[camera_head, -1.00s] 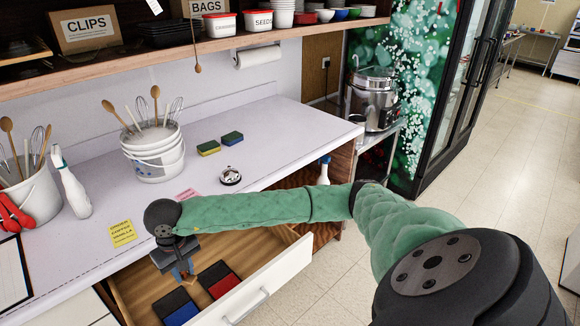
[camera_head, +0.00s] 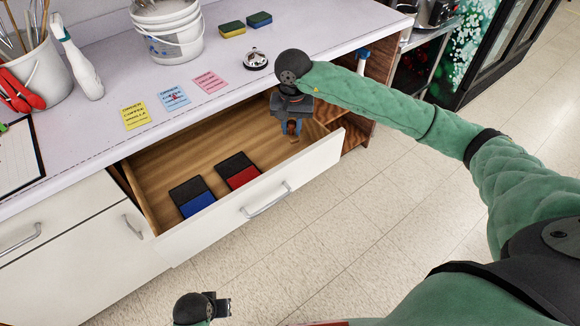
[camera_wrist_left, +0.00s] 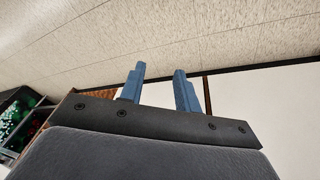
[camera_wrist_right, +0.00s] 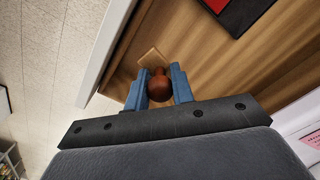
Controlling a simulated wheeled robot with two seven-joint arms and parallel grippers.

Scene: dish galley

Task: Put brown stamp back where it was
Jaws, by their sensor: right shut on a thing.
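The brown stamp (camera_head: 293,129) has a round reddish-brown knob (camera_wrist_right: 161,88) and a light wooden base (camera_wrist_right: 152,60). My right gripper (camera_head: 291,124) is shut on the knob, with one blue finger on each side in the right wrist view (camera_wrist_right: 159,90). It holds the stamp at the right end of the open drawer (camera_head: 165,155). I cannot tell whether the base touches the drawer floor. My left gripper (camera_head: 222,307) is low at the front, outside the drawer. Its fingers are apart and empty in the left wrist view (camera_wrist_left: 158,88).
A blue ink pad (camera_head: 192,196) and a red ink pad (camera_head: 238,171) lie in the drawer, left of the stamp. The drawer front (camera_head: 255,195) is a raised edge. Order notes (camera_head: 173,98) and a bell (camera_head: 256,60) are on the counter above.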

